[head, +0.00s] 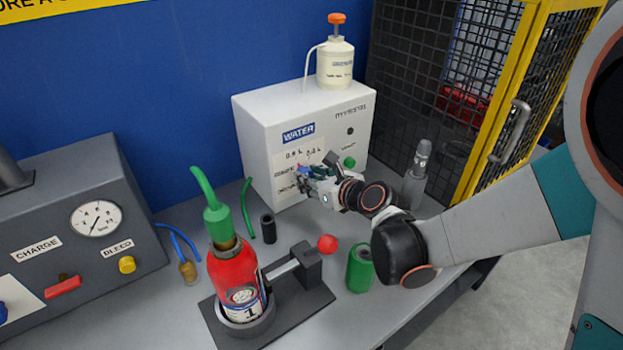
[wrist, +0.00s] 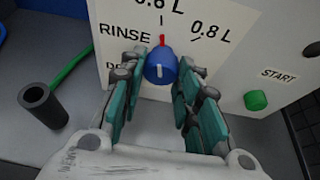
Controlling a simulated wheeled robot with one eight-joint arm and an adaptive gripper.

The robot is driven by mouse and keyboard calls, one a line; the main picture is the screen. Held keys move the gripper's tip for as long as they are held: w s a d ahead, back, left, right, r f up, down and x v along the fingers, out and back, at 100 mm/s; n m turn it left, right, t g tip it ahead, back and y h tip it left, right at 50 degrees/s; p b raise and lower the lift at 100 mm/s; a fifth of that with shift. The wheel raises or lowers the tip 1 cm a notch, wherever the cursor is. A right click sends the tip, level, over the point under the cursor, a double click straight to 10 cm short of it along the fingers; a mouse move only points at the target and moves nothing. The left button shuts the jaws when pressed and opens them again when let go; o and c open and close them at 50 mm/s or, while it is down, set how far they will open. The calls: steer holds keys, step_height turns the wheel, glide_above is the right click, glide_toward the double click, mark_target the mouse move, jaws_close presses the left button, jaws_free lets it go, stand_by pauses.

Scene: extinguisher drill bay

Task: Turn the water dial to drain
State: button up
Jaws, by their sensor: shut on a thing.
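The water dial (wrist: 160,68) is a blue knob on the front panel of the white water box (head: 258,125). A partly hidden label starting with D lies at the lower left. My gripper (wrist: 161,74) is shut on the dial, with one finger on each side. In the head view my gripper (head: 312,180) reaches the panel from the right and largely hides the dial.
A green START button (wrist: 256,100) is right of the dial. A black tube (wrist: 42,105) stands at the left. A red extinguisher (head: 234,275) in a clamp, a green can (head: 359,270) and a grey bottle (head: 414,185) stand on the bench. A yellow-framed cage is at right.

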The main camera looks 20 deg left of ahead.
steer(key=shift+n, duration=0.3)
steer(key=shift+s+a+f+n+t+h+b, duration=0.1)
steer(key=shift+n+t+h+b, duration=0.5)
steer(key=shift+n, duration=0.5)
steer(key=shift+s+a+n+t+h+b, duration=0.1)
steer(key=shift+n+t+h+b, duration=0.3)
steer(key=shift+n+t, duration=0.55)
steer(key=shift+d+n, duration=0.1)
steer(key=shift+n, duration=0.15)
steer(key=o, duration=1.1)
steer(key=shift+w, duration=0.1)
